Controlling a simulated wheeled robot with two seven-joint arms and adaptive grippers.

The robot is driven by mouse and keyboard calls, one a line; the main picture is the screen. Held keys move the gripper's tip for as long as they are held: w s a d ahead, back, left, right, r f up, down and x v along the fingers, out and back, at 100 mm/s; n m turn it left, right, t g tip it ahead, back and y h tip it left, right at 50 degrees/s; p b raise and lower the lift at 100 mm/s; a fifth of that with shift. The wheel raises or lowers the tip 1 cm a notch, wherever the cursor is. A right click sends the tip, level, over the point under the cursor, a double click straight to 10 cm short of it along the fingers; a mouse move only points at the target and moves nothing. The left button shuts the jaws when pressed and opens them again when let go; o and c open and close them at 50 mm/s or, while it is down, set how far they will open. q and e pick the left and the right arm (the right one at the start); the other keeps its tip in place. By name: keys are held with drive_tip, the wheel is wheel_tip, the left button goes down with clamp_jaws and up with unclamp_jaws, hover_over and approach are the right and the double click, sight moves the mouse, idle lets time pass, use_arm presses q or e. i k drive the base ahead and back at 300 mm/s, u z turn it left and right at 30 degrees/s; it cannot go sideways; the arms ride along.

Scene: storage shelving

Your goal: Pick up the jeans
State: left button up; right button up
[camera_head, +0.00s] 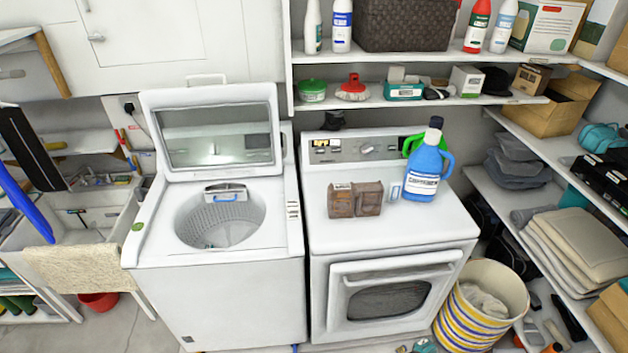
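No garment is clearly recognisable as jeans. Folded grey-blue cloth (517,163) is stacked on the right-hand shelf, beside the dryer; it could be denim, but I cannot tell. Pale crumpled cloth (484,301) lies inside the striped basket (463,322) on the floor at the lower right. Neither of my grippers is in view.
The top-loading washer (220,300) has its lid up and its drum looks empty. On the dryer (415,237) stand a brown box (355,199) and a blue detergent bottle (424,170). Beige folded fabric (578,243) lies on the right shelf. A sink (100,215) is at left.

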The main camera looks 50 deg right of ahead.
sight(343, 199)
drive_tip(key=z, duration=1.25)
drive_tip(key=k, duration=0.15)
drive_tip(key=z, duration=0.6)
